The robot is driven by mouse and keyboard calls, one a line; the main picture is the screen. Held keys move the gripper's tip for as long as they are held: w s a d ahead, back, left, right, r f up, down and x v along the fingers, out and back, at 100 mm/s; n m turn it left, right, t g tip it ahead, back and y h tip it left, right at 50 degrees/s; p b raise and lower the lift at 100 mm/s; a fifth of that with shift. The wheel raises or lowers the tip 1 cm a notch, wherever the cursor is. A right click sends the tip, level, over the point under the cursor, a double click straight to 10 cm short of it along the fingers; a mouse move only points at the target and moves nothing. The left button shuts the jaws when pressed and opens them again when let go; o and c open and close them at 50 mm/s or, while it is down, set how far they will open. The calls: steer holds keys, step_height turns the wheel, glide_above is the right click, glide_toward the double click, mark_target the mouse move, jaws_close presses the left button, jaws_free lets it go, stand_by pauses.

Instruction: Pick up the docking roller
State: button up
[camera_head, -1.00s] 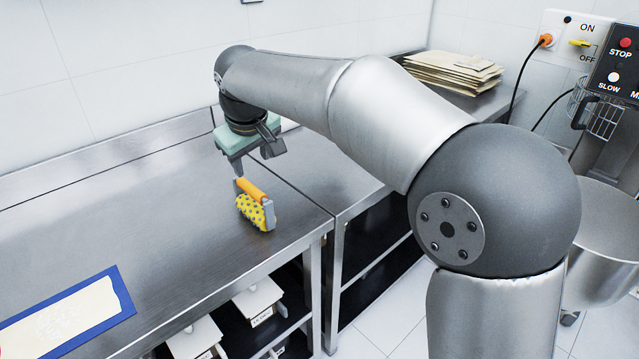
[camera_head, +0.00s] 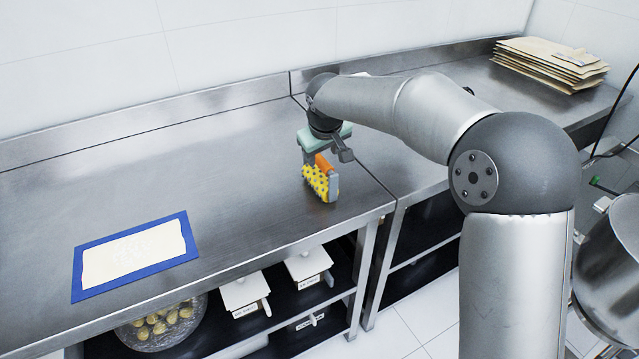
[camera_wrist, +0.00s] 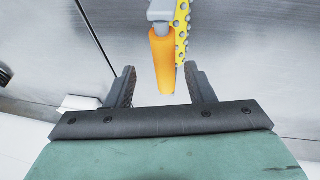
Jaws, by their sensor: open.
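The docking roller (camera_head: 318,182) stands on the steel counter near its front right corner. It has a yellow drum with grey studs, a grey bracket and an orange handle (camera_head: 323,163). My gripper (camera_head: 322,157) is right above it and hides part of the handle in the head view. In the wrist view my gripper (camera_wrist: 163,88) is open, with one finger on each side of the orange handle (camera_wrist: 163,62). The handle's lower end reaches between the fingers, with a gap on both sides. The yellow studded drum (camera_wrist: 182,35) shows at the top of that view.
A dough sheet (camera_head: 135,255) lies on a blue mat (camera_head: 192,240) at the counter's left. A stack of flat sheets (camera_head: 550,62) lies at the back right. Bins (camera_head: 308,264) and a bowl (camera_head: 160,338) sit on the shelf below. The middle of the counter is clear.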

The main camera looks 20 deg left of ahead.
mark_target(320, 158)
steer(key=x, duration=0.4)
steer(key=shift+a+f+p, duration=0.3)
steer(key=shift+f+p, duration=0.05)
steer(key=shift+p, duration=0.05)
steer(key=shift+s, duration=0.1)
steer(key=shift+c, duration=0.3)
jaws_close()
steer(key=shift+r, duration=0.1)
steer(key=shift+r, duration=0.15)
